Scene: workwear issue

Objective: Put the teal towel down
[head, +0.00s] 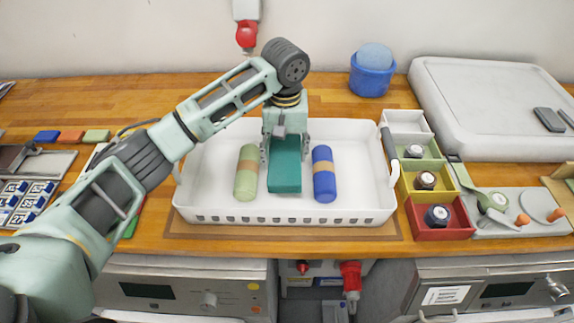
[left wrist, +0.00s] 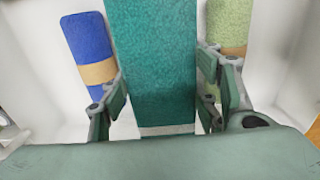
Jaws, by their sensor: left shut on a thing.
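The teal towel (head: 285,174) is a folded block in the white basket (head: 345,214), between two rolled towels in the head view. My left gripper (head: 285,150) is shut on it, with a finger on each long side. In the left wrist view the teal towel (left wrist: 152,70) runs up between the fingers (left wrist: 160,105). Whether its underside touches the basket floor is hard to tell. A green roll (head: 247,172) with a tan band lies to its left, and a blue roll (head: 324,174) with a tan band to its right. My right gripper is not in view.
Coloured bins (head: 437,216) stand right of the basket, with a large white case (head: 490,105) behind. A blue tub (head: 372,76) stands at the back. Numbered tags (head: 22,203) lie at the left. Bare wood shows behind the basket.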

